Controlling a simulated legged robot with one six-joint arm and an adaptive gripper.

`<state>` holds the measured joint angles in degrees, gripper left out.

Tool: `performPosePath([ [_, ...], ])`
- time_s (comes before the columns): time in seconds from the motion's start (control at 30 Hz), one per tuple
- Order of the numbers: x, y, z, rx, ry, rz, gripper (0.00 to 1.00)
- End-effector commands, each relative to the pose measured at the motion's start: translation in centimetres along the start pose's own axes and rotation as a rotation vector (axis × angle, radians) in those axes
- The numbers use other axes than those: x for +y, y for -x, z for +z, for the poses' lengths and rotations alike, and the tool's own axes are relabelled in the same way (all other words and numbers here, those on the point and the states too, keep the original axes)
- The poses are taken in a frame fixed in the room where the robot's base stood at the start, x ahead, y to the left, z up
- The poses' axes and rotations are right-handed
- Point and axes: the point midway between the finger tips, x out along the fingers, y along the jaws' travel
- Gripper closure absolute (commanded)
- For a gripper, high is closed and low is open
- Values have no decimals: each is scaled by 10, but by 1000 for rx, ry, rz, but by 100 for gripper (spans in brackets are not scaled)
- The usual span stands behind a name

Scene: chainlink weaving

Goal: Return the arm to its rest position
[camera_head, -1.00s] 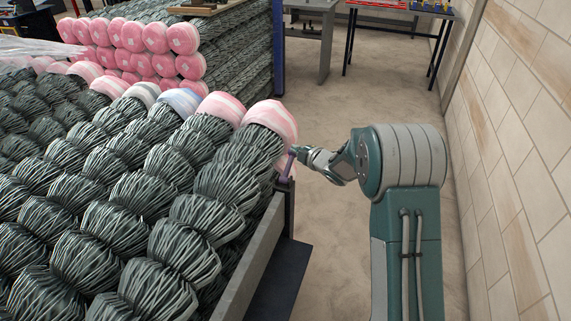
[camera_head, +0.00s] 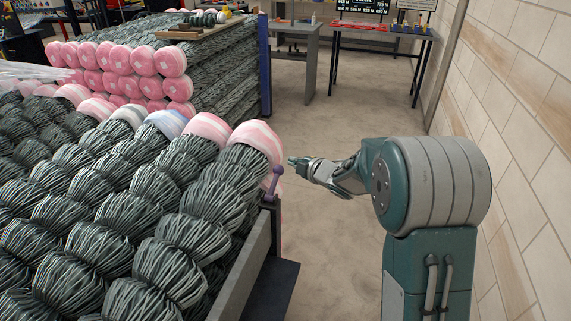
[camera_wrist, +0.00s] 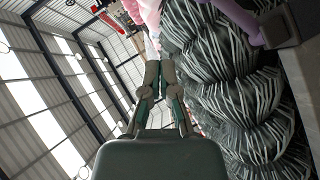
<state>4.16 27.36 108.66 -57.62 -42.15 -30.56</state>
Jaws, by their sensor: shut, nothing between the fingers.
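My gripper (camera_head: 296,161) is shut and empty at the end of my teal and grey arm. It points left in the head view, over the aisle, a little to the right of the pink-wrapped end of a wire coil (camera_head: 257,142). A gap shows between its tips and the purple knob-topped lever (camera_head: 274,181) on the rack's corner post. In the wrist view the closed fingers (camera_wrist: 159,68) point up the picture, with the coils (camera_wrist: 240,85) to their right and the purple lever (camera_wrist: 272,24) at top right.
A grey metal rack (camera_head: 246,268) full of wire coils fills the left side. A block wall (camera_head: 520,130) runs along the right. Tables, one with red items (camera_head: 360,26), stand at the back. The floor of the aisle (camera_head: 335,105) between is clear.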

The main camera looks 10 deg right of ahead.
Motion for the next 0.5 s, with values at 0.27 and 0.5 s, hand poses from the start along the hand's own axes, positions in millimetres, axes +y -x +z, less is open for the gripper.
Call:
performPosePath([
  [0.27,12,27,4,-16,-11,5,100],
  [0.5,50,78,-2,-256,-171,57,100],
])
